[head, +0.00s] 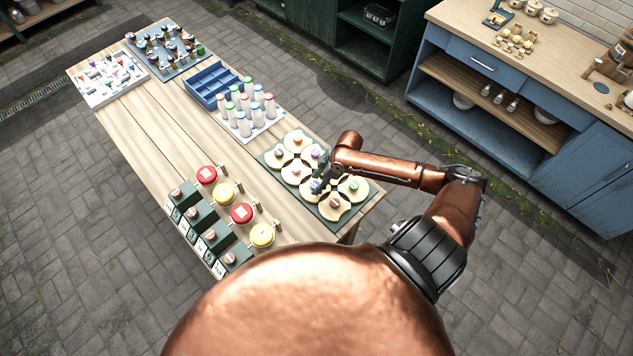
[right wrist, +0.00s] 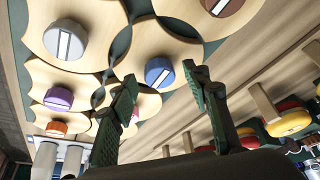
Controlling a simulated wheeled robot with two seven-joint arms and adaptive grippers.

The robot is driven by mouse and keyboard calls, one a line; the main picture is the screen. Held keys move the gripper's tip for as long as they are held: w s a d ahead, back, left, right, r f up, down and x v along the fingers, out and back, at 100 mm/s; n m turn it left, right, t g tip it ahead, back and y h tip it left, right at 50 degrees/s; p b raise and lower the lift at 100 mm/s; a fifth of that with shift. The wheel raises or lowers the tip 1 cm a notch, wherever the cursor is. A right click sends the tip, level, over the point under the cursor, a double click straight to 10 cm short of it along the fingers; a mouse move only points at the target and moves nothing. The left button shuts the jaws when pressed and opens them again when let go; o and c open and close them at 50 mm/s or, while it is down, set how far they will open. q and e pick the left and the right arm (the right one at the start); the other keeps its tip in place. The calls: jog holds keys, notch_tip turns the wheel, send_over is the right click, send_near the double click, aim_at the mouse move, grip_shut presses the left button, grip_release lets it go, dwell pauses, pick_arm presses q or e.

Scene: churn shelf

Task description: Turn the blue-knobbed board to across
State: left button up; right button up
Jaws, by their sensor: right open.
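The blue-knobbed board (right wrist: 150,103) is a pale wooden piece among similar scalloped pieces on a dark green base. Its blue knob (right wrist: 160,72) has a white stripe, tilted from upright in the right wrist view. The blue knob also shows in the head view (head: 316,187), partly covered by my gripper. My right gripper (right wrist: 160,78) is open, its two dark green fingers on either side of the blue knob in the picture. I cannot tell whether they touch it. My left gripper is not in view.
Neighbouring boards carry white (right wrist: 65,40), purple (right wrist: 58,99), orange and brown knobs close around. Red and yellow round-topped devices (head: 241,213) stand to the left on the table (head: 140,120). White bottles (head: 243,122) and a blue crate (head: 212,84) stand farther back.

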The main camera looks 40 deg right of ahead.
jog(key=shift+w+f, duration=0.15)
jog(key=shift+f, duration=0.05)
jog(key=shift+a, duration=0.1)
jog(key=c, duration=1)
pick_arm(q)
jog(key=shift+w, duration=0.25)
pick_arm(e)
jog(key=shift+c, duration=0.8)
